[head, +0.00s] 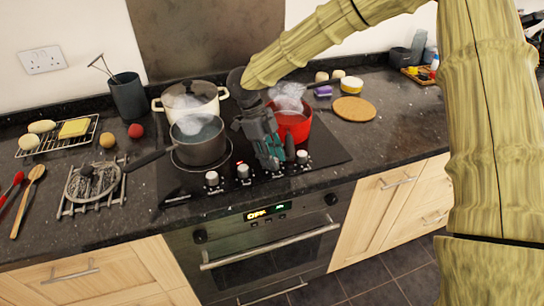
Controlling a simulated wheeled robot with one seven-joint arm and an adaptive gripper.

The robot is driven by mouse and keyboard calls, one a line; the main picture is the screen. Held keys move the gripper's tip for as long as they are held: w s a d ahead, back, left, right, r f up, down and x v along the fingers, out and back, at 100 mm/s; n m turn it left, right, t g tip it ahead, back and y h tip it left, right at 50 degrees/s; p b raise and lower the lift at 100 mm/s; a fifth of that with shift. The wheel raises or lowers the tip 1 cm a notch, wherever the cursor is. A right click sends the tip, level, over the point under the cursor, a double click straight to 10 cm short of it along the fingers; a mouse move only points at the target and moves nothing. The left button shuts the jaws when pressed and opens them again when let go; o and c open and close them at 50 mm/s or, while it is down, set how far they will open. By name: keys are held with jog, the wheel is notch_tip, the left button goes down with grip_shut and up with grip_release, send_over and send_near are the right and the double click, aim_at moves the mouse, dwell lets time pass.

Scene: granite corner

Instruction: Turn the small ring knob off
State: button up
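A row of white-topped hob knobs runs along the front of the black hob (325,150). The left knob (212,179), the one beside it (243,172) and the right knob (302,157) show clearly. Which one belongs to the small ring cannot be told. A small red spot shows near the second knob. My gripper (271,163) points down over the hob's front, between the second knob and the right knob. It hides part of the row there. Its fingertips are close together and small; whether they touch a knob cannot be told.
A steaming grey saucepan (199,147) stands front left on the hob, its handle reaching left. A steaming cream pot (206,103) stands behind it. A steaming red pot (296,127) is right of my gripper.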

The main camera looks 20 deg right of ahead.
jog(key=shift+c, duration=1.2)
jog(key=shift+p, duration=0.4)
